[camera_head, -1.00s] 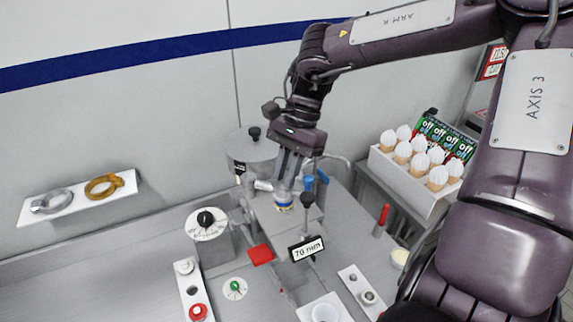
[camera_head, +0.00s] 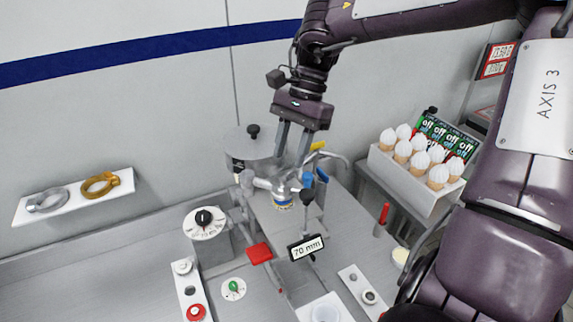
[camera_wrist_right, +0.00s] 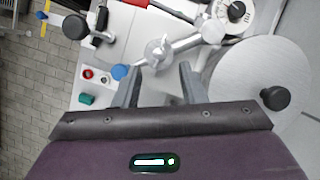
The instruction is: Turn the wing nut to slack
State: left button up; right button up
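My right gripper (camera_head: 290,158) hangs from above over the silver pipe fitting (camera_head: 282,186) on the machine. Its two fingers are apart with nothing held between them. In the right wrist view, the open fingertips (camera_wrist_right: 161,68) point at a silver fitting with a small lobed hub (camera_wrist_right: 158,50), just beyond them. This hub may be the wing nut, but it is too small to be sure. A blue knob (camera_wrist_right: 120,72) is beside the left finger there. My left gripper is not in view.
A lidded pot (camera_head: 250,155) stands close behind the gripper. A dial (camera_head: 204,221), a red lever pad (camera_head: 260,253) and a "70 mm" sign (camera_head: 306,247) are in front. A cone tray (camera_head: 405,180) is at right. A wall shelf (camera_head: 75,198) holds two ring clamps.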

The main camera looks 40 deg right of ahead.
jog(key=v, duration=0.3)
jog(key=shift+r, duration=0.2)
